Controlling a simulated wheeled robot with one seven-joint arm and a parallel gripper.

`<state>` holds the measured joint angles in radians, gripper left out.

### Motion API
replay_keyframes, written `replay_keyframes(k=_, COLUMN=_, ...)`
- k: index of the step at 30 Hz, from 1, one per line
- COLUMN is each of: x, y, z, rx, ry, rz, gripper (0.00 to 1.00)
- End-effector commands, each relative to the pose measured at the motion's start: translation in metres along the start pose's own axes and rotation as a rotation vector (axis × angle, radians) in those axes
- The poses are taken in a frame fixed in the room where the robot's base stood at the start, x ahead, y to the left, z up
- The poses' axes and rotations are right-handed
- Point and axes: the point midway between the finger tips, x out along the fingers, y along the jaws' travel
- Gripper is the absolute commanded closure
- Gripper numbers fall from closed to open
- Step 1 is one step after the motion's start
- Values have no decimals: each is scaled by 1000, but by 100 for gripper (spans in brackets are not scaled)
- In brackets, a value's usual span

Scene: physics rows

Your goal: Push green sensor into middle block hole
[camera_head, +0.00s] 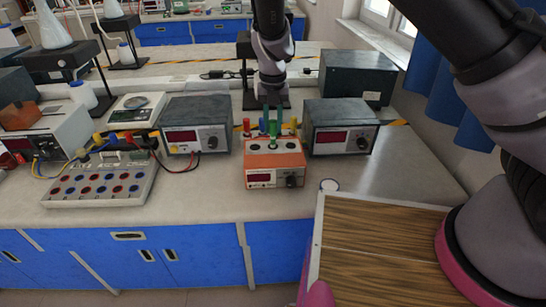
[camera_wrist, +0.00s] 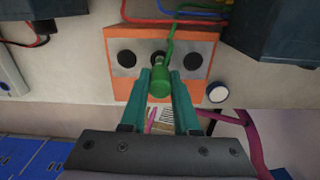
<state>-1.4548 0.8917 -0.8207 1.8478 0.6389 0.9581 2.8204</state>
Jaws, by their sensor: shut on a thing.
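The orange block (camera_head: 274,163) sits on the bench with a row of dark holes in its top. It also shows in the wrist view (camera_wrist: 203,47), where the left hole (camera_wrist: 126,58) and right hole (camera_wrist: 193,61) are empty. My gripper (camera_head: 268,118) is above the block, its teal fingers shut on the green sensor (camera_wrist: 159,83). The sensor's metallic tip (camera_wrist: 159,59) lines up with the middle hole, which it largely covers. I cannot tell how far the tip is in. The green sensor (camera_head: 273,128) looks upright in the head view, with its green cable trailing.
Grey instrument boxes stand left (camera_head: 196,126) and right (camera_head: 341,128) of the block. A round white-rimmed button (camera_head: 329,185) lies at the front right. A socket board (camera_head: 101,182) is at left.

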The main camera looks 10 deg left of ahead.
Motion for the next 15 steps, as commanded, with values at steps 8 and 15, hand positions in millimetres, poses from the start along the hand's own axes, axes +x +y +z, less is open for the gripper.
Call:
replay_keyframes(k=8, x=5, y=0, z=0, rx=0, ry=0, rz=0, gripper=100)
replay_keyframes(k=15, x=10, y=0, z=0, rx=0, ry=0, rz=-1, gripper=100)
